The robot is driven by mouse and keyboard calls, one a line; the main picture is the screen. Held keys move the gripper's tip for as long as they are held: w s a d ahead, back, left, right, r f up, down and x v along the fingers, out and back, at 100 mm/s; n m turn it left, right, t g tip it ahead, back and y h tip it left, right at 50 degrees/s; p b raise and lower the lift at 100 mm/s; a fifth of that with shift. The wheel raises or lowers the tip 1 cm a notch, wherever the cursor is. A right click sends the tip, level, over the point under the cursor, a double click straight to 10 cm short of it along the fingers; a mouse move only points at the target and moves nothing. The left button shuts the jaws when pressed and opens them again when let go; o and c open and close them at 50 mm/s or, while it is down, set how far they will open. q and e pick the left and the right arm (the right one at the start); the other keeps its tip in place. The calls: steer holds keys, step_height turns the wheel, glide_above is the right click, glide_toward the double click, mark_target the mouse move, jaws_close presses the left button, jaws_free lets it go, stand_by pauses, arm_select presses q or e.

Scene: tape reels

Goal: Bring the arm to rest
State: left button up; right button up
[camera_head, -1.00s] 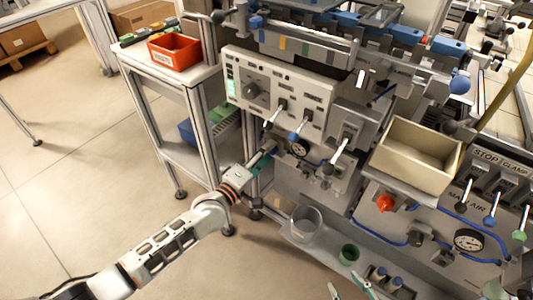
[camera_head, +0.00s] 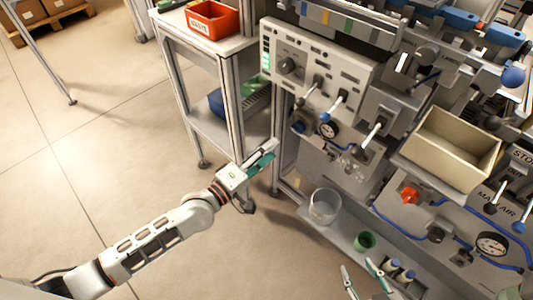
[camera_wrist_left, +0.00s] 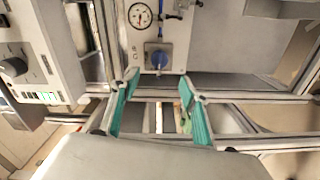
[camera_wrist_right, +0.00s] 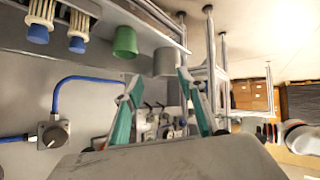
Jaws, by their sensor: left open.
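My left arm reaches in from the lower left of the head view. Its left gripper (camera_head: 262,160) is in front of the machine's lower frame, below the grey control panel (camera_head: 315,75). In the left wrist view its teal fingers (camera_wrist_left: 158,100) are spread with nothing between them. My right gripper (camera_head: 365,275) shows only by its fingertips at the bottom edge of the head view. In the right wrist view its fingers (camera_wrist_right: 158,90) are apart and empty, with a green cup (camera_wrist_right: 125,42) and a grey cup (camera_wrist_right: 167,61) beyond them.
A clear beaker (camera_head: 324,206) and the green cup (camera_head: 364,242) stand on the low shelf. A beige bin (camera_head: 450,150) sits on the right. A cart with a red-orange bin (camera_head: 212,20) stands behind my left gripper. The floor (camera_head: 90,180) at left is open.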

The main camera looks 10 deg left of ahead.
arm_select(q)
steer(key=shift+s+a, duration=0.25)
steer(key=shift+s, duration=0.1)
stand_by(0.3)
steer(key=s+a+f+m+g+y+p, duration=0.1)
steer(key=s+a+f+m+y+p, duration=0.1)
steer(key=s, duration=0.6)
steer(key=s+a+f+m+g+y+p, duration=0.1)
steer(key=s+a+f+m+y+p, duration=0.2)
steer(key=s+a+m, duration=0.3)
steer(key=s+a+f+m+g+y+p, duration=0.2)
steer(key=s+a+m+y+p, duration=0.1)
steer(key=s, duration=0.9)
steer(key=shift+s+a+f+m+p, duration=0.2)
steer(key=shift+a+m+p, duration=0.45)
steer(key=shift+a+m, duration=0.45)
arm_select(e)
steer(key=shift+m, duration=0.4)
steer(key=r, duration=0.3)
steer(key=s+a+r, duration=0.1)
steer(key=r, duration=0.1)
steer(key=shift+s, duration=0.1)
steer(key=shift+w+d+r, duration=0.1)
steer(key=shift+w+r, duration=0.15)
steer(key=shift+r, duration=0.05)
arm_select(q)
steer(key=shift+w, duration=0.1)
arm_select(e)
steer(key=shift+s+f, duration=0.1)
steer(key=shift+f, duration=0.15)
